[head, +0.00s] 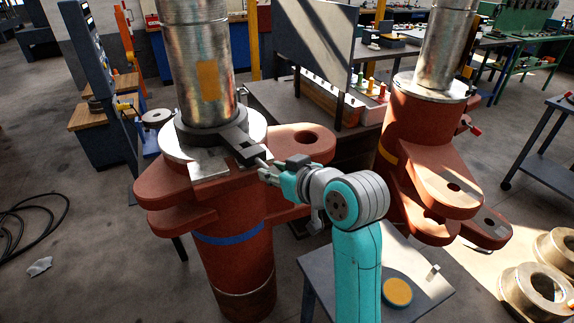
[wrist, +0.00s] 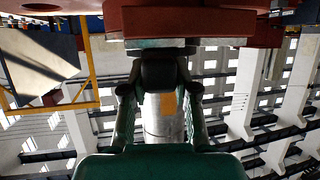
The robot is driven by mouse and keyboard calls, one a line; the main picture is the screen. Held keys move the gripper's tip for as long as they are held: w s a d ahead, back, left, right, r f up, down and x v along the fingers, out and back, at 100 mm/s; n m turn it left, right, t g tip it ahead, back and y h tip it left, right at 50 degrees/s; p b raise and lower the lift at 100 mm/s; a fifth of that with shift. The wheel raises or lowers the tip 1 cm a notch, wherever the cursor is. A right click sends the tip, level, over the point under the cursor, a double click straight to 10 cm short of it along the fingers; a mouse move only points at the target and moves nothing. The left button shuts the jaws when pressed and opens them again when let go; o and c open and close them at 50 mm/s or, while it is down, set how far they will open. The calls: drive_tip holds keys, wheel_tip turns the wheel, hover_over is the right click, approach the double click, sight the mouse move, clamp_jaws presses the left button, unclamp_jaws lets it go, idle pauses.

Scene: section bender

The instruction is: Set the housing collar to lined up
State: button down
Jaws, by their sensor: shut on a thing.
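The dark grey housing collar (head: 208,131) rings the foot of the steel column on the left red housing. Its flat lever (head: 240,143) points to the lower right, ending in a dark block. My gripper (head: 262,166) is at that lever end, shut on it. In the wrist view, my gripper's green fingers (wrist: 160,92) stand either side of a dark block (wrist: 160,74), the lever's end. An orange patch (head: 208,78) marks the column above the collar; it also shows in the wrist view (wrist: 168,104). The gripper hides part of the lever's tip.
The left red housing (head: 238,262) has side lugs and a blue band. A second red housing (head: 405,125) with a steel column stands right. A small grey table (head: 420,275) with a round orange-topped piece is near my arm. Metal rings (head: 540,285) lie lower right; a black cable lies left.

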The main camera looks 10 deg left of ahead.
drive_tip(key=s+a+m+t+h, duration=0.1)
drive_tip(key=s+a+m+h, duration=0.1)
drive_tip(key=s+a, duration=0.2)
drive_tip(key=shift+s+a+t, duration=0.2)
drive_tip(key=shift+a+t, duration=0.2)
drive_tip(key=shift+a, duration=0.2)
drive_tip(key=shift+f, duration=0.1)
drive_tip(key=c, duration=0.9)
unclamp_jaws()
drive_tip(key=v, duration=1.2)
drive_tip(key=shift+f, duration=0.1)
